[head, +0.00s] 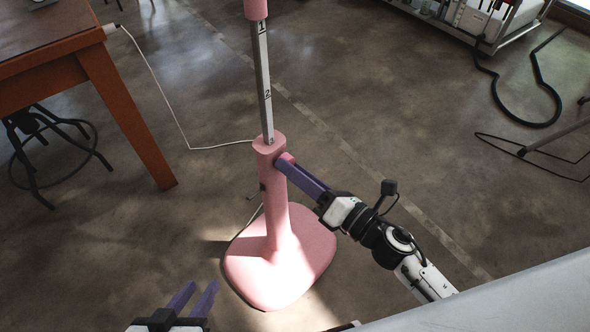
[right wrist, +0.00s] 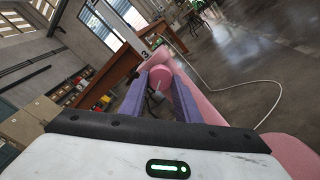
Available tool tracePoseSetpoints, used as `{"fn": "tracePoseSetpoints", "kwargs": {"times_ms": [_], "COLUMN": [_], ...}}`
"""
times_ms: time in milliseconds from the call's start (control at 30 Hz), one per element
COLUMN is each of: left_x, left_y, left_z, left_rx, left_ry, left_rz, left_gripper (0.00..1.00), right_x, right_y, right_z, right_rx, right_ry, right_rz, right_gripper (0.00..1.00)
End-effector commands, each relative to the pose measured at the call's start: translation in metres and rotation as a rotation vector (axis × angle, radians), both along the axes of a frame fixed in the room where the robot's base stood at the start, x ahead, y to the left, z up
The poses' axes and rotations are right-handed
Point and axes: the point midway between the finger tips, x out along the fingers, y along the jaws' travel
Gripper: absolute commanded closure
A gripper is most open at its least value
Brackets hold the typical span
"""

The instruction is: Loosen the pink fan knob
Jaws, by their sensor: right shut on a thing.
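The pink fan stand (head: 278,215) stands upright on the floor on a rounded pink base. A grey pole with number marks (head: 264,85) rises from its top. The pink knob (head: 286,160) sticks out from the upper right side of the stand. My right gripper (head: 287,165) is shut on the knob with its purple fingers. In the right wrist view the knob (right wrist: 161,82) shows as a round pink end between the two fingers. My left gripper (head: 196,292) is at the bottom of the head view, fingers apart and empty, left of the base.
A wooden table (head: 115,105) stands at the left with a dark stool (head: 45,135) under it. A white cord (head: 170,95) runs from the table to the stand. A metal cart (head: 480,20) is at the top right. Floor around the base is clear.

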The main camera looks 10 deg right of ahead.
Motion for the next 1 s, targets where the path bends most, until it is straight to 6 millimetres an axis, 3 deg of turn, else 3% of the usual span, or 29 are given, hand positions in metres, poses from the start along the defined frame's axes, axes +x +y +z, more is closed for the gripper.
{"fn": "tracePoseSetpoints", "kwargs": {"times_ms": [333, 367, 467, 767, 1000], "left_x": [0.0, 0.001, 0.001, -0.002, -0.003], "left_y": [0.0, 0.0, 0.0, 0.001, 0.002], "left_z": [0.0, 0.001, 0.001, -0.001, -0.002], "left_rx": [0.0, -0.001, -0.001, 0.001, 0.002], "left_ry": [-0.002, -0.003, -0.004, 0.001, 0.004], "left_rz": [-0.001, -0.001, -0.001, 0.002, 0.002], "left_gripper": [0.69, 0.69, 0.69, 0.69, 0.69], "right_x": [-0.001, -0.001, -0.001, -0.001, -0.028], "right_y": [0.001, 0.001, 0.001, 0.0, -0.017], "right_z": [-0.001, -0.001, -0.001, -0.001, -0.002], "right_rx": [-0.006, -0.007, -0.006, -0.004, -0.005], "right_ry": [-0.002, -0.002, -0.001, -0.001, 0.003], "right_rz": [0.004, 0.004, 0.003, 0.002, 0.0], "right_gripper": [0.93, 0.67, 0.52, 0.52, 0.52]}}
